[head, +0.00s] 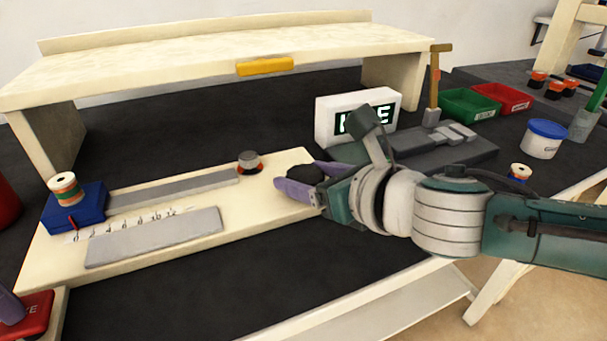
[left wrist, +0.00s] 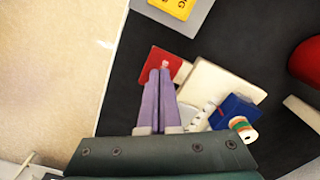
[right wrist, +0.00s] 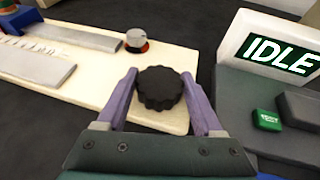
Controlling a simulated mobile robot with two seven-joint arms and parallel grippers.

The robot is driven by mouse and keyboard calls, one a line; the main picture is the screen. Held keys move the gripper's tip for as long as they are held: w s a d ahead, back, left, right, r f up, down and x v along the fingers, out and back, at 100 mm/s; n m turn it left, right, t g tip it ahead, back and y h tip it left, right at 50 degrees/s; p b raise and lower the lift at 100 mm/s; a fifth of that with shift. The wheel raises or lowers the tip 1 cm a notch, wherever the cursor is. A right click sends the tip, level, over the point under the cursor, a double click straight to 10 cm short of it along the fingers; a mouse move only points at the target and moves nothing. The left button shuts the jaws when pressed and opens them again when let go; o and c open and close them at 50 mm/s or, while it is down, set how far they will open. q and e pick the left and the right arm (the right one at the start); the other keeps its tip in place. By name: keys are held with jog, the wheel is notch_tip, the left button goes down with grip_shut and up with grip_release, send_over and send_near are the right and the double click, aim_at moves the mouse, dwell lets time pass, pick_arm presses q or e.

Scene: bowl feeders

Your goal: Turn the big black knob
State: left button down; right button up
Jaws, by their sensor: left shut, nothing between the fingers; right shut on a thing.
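The big black knob (head: 303,174) with a scalloped rim sits at the right end of the cream board (head: 215,232). In the right wrist view the knob (right wrist: 160,88) lies between the two purple fingers of my right gripper (right wrist: 160,92). My right gripper (head: 300,182) is shut on it, reaching in from the right. My left gripper (head: 10,306) is at the lower left edge of the head view. In the left wrist view its fingers (left wrist: 159,72) are together and empty, over a red block (left wrist: 160,62). That block (head: 25,315) also shows in the head view.
A small silver knob with a red ring (head: 249,162) is just left of the black knob. A blue block (head: 75,207) with a spool is at the board's left end. A display (head: 330,120) reads IDLE in the right wrist view. A cream shelf (head: 215,62) spans the back.

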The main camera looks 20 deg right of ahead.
jog(key=c, duration=0.5)
jog(key=shift+f+m+h, duration=0.1)
jog(key=shift+m+h, duration=0.3)
jog(key=shift+h, duration=0.1)
jog(key=m+h, duration=0.4)
jog(key=h, duration=0.1)
jog(key=shift+a+m, duration=0.2)
jog(key=shift+m, duration=0.1)
jog(key=m+g+h, duration=0.1)
jog(key=m+h, duration=0.1)
jog(key=h, duration=0.1)
jog(key=m+g+h, duration=0.1)
jog(key=m+h, duration=0.1)
jog(key=m, duration=0.1)
jog(key=shift+m+g+h, duration=0.3)
jog(key=shift+g+h, duration=0.1)
jog(key=o, duration=1.3)
jog(key=shift+o, duration=0.2)
jog(key=shift+a, duration=0.1)
